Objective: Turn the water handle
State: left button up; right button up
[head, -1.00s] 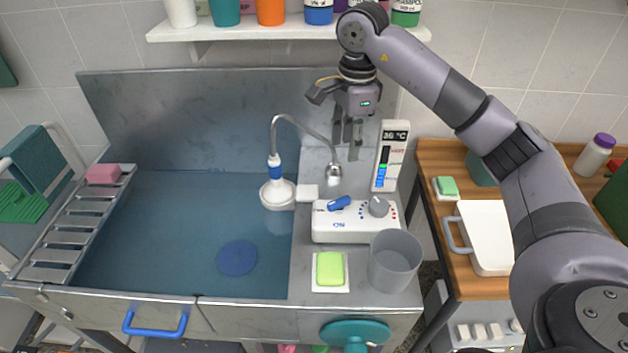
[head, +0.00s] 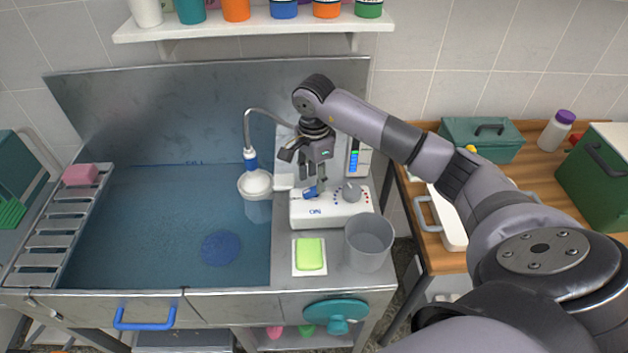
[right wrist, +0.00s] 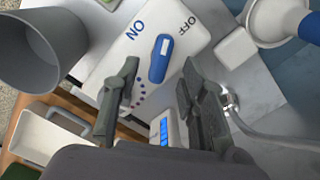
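The water handle (head: 309,192) is a small blue lever on a white control box (head: 330,212) marked ON and OFF. In the right wrist view the handle (right wrist: 160,58) lies just beyond and between my fingertips, below the OFF and ON lettering. My right gripper (head: 316,183) is over the box, fingers pointing down. In the right wrist view its two dark fingers (right wrist: 159,70) are spread apart with a gap on both sides of the handle. I see no clear contact. In the head view the fingers partly cover the handle. My left gripper is not in view.
A grey cup (head: 369,243) and a green sponge (head: 310,254) stand in front. The shower hose and white shower head (head: 255,184) are close on the left, a temperature display (head: 358,160) behind. Water fills the tub (head: 130,240).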

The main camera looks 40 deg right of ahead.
aim_at(314, 188)
jog(key=shift+f+p, duration=0.3)
jog(key=shift+f, duration=1.4)
jog(key=shift+c, duration=0.5)
grip_shut()
